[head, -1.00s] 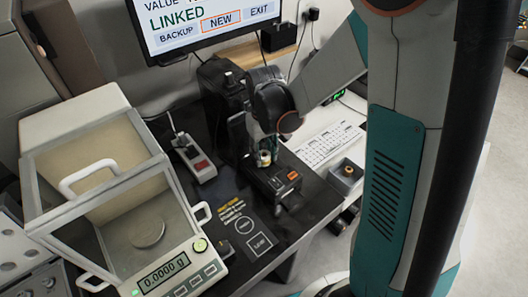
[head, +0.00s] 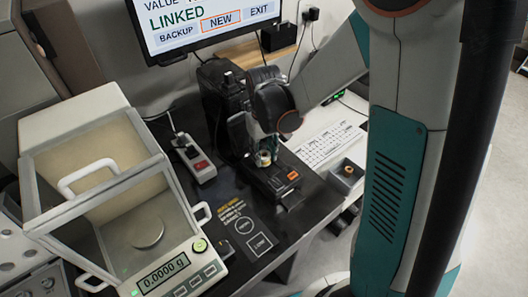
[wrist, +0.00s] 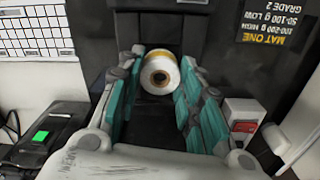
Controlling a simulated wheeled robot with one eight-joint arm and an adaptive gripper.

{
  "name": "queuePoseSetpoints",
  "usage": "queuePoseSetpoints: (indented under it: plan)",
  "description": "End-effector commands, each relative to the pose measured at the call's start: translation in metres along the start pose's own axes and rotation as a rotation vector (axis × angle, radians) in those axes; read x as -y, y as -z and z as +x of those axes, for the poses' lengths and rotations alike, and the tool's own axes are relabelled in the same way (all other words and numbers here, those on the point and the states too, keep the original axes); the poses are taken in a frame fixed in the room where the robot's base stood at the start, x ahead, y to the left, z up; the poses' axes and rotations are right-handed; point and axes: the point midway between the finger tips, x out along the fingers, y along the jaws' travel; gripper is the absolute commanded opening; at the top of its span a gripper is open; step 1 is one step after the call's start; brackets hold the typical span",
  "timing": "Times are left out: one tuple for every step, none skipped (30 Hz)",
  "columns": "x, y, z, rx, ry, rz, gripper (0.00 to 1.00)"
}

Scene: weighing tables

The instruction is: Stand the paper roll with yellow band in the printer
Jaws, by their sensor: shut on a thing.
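The paper roll with yellow band (wrist: 160,74) is white with a yellow band at its far end. It sits between the teal pads of my gripper (wrist: 158,88), which is shut on it. In the head view the roll (head: 263,158) shows small below my gripper (head: 262,148), over the printer. The printer (head: 287,180) is black with an orange button, on the dark table. In the wrist view dark surfaces lie around the roll. I cannot tell whether the roll touches the printer's floor.
A glass-sided balance (head: 150,262) reading 0.0000 g stands at the left. A power strip (head: 196,158) lies behind the printed mat (head: 245,228). A keyboard (head: 328,143) and a small grey box (head: 346,172) are at the right. A monitor (head: 205,25) stands behind.

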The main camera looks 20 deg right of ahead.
Motion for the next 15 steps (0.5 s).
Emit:
queuePoseSetpoints:
  plan:
    - [0.0000, 0.0000, 0.0001, 0.000, 0.000, 0.000, 0.09]
    - [0.0000, 0.0000, 0.0002, 0.000, 0.000, 0.000, 0.09]
    - [0.0000, 0.0000, 0.0005, 0.000, 0.000, 0.000, 0.09]
    - [0.0000, 0.0000, 0.0008, 0.000, 0.000, 0.000, 0.09]
    - [0.0000, 0.0000, 0.0011, 0.000, 0.000, 0.000, 0.09]
    - [0.0000, 0.0000, 0.0016, 0.000, 0.000, 0.000, 0.09]
    - [0.0000, 0.0000, 0.0020, 0.000, 0.000, 0.000, 0.09]
    - [0.0000, 0.0000, 0.0025, 0.000, 0.000, 0.000, 0.09]
    - [0.0000, 0.0000, 0.0031, 0.000, 0.000, 0.000, 0.09]
    - [0.0000, 0.0000, 0.0035, 0.000, 0.000, 0.000, 0.09]
    - [0.0000, 0.0000, 0.0039, 0.000, 0.000, 0.000, 0.09]
    - [0.0000, 0.0000, 0.0045, 0.000, 0.000, 0.000, 0.09]
    - [0.0000, 0.0000, 0.0049, 0.000, 0.000, 0.000, 0.09]
    - [0.0000, 0.0000, 0.0053, 0.000, 0.000, 0.000, 0.09]
    - [0.0000, 0.0000, 0.0058, 0.000, 0.000, 0.000, 0.09]
